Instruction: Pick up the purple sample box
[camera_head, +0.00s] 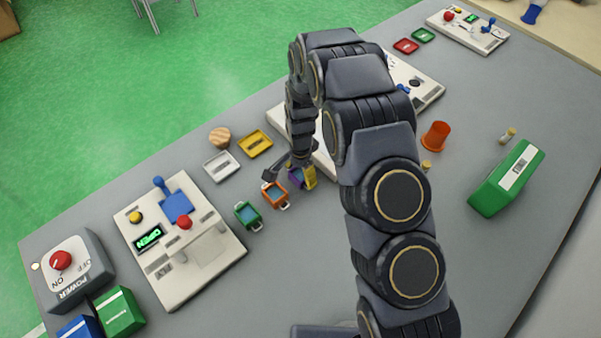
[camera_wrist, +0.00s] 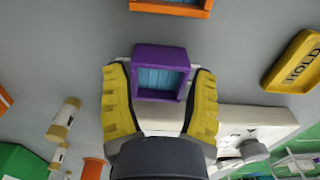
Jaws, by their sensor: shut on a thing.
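The purple sample box (camera_head: 295,177) is small and open-topped with a blue inside. In the wrist view the purple box (camera_wrist: 161,57) sits between the two yellow fingers of my gripper (camera_wrist: 160,80), one on each side. My gripper (camera_head: 302,176) is shut on it. In the head view my gripper and arm cover part of the box. I cannot tell whether the box touches the table.
An orange box (camera_head: 274,194) stands close beside the purple one, with a green box (camera_head: 247,215) beyond it. A yellow tray (camera_head: 255,144), a white tray (camera_head: 221,165) and a wooden piece (camera_head: 220,137) lie behind. A control station (camera_head: 180,240) stands left; an orange cup (camera_head: 435,136) stands right.

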